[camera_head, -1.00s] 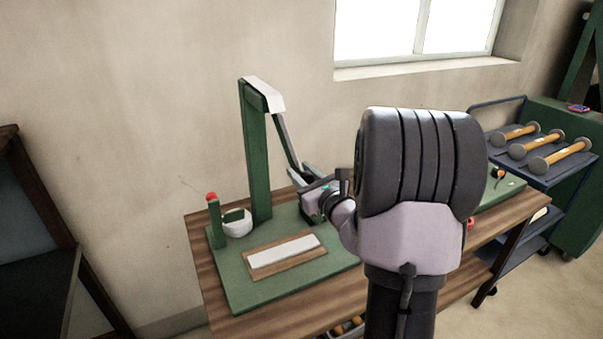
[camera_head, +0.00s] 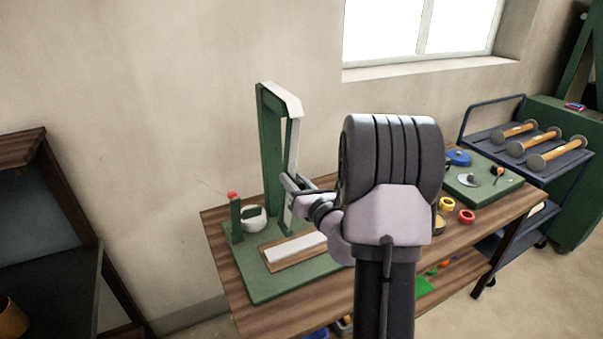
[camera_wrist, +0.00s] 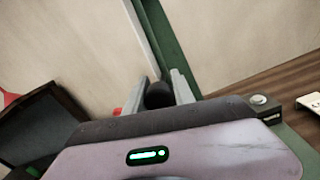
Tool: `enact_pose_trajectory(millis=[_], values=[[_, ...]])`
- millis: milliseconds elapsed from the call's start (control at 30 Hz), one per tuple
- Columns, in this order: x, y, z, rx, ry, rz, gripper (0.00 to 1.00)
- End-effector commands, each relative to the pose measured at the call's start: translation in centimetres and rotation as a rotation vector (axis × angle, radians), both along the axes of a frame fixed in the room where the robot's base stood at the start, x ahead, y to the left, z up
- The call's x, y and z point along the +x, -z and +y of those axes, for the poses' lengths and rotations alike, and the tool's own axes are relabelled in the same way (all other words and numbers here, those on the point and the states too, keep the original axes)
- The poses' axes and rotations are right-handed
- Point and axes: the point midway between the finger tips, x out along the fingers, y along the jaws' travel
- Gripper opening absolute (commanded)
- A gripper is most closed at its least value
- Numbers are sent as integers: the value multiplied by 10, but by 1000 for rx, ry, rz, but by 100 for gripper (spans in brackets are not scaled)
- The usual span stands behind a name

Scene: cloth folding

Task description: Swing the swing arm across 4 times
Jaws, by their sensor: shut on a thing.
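A green stand (camera_head: 271,150) rises from a green baseplate (camera_head: 262,287) on the workbench. A pale swing arm (camera_head: 292,142) hangs from its top and is close to upright, beside the post. My gripper (camera_head: 290,185) is at the lower part of the swing arm. In the wrist view the gripper (camera_wrist: 159,88) is shut on a dark knob (camera_wrist: 159,96) between its fingers. The pale bar of the swing arm (camera_wrist: 143,38) runs up from there beside the green post (camera_wrist: 172,45). My forearm hides part of the bench.
A wooden block with a white strip (camera_head: 296,249), a white cup (camera_head: 254,219) and a red-topped post (camera_head: 234,212) stand on the baseplate. Coloured rings (camera_head: 466,216) and a second green board (camera_head: 485,182) lie right. A dark shelf (camera_head: 50,230) stands left.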

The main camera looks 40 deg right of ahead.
Motion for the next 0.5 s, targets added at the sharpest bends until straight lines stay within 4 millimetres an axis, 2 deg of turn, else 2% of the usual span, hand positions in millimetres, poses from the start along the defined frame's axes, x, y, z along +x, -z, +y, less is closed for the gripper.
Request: enact_pose_trajectory(millis=[200,500], values=[[5,-6,20,112,0,-25,0],[8,-9,31,186,0,-47,0]])
